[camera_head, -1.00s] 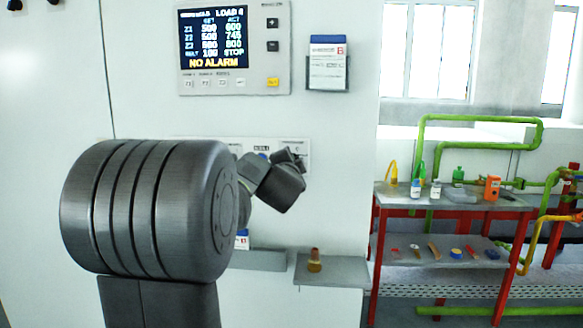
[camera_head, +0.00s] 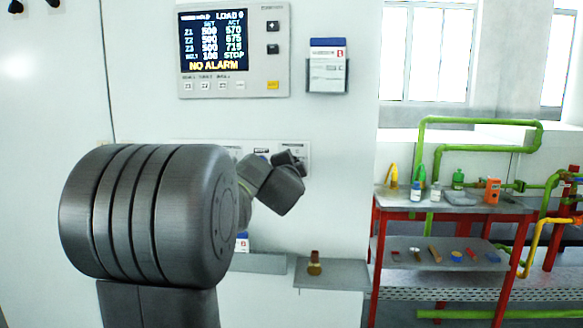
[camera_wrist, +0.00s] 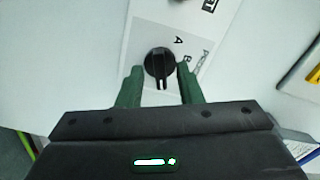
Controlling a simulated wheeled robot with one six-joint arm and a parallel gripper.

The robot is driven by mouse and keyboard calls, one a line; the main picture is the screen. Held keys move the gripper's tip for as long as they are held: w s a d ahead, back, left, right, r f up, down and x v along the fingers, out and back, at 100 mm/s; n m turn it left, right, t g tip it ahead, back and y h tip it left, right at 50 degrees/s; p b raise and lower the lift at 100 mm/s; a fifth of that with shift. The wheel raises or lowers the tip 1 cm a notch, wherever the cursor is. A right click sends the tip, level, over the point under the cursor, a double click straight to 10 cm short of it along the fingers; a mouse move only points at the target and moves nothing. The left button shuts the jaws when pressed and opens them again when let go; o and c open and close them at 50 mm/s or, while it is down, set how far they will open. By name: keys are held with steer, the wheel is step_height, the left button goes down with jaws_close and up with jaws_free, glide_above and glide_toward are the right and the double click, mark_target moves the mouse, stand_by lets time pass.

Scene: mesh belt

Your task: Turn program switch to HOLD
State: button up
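The program switch is a black rotary knob (camera_wrist: 159,62) on a white label plate (camera_wrist: 146,22) in the wrist view. The letters A and B show beside it, turned in the picture. My gripper (camera_wrist: 160,72) has its two green fingers on either side of the knob, with a narrow gap at each side, so it looks open around it. In the head view my gripper (camera_head: 299,162) is at the right end of the panel strip, and the knob is hidden there. The display (camera_head: 213,40) has a header that seems to read HOLD, with LOAD 0, STOP and NO ALARM.
Keys (camera_head: 273,48) sit beside the display. A card holder (camera_head: 327,70) hangs to its right. Below, a small shelf (camera_head: 340,275) holds a brown-handled brush (camera_head: 314,264). A red bench (camera_head: 450,207) with bottles and tools stands at right.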

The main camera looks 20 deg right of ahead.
steer(key=v, duration=1.3)
steer(key=shift+s, duration=0.4)
steer(key=shift+a, duration=0.15)
steer(key=x, duration=1.3)
steer(key=shift+w, duration=0.4)
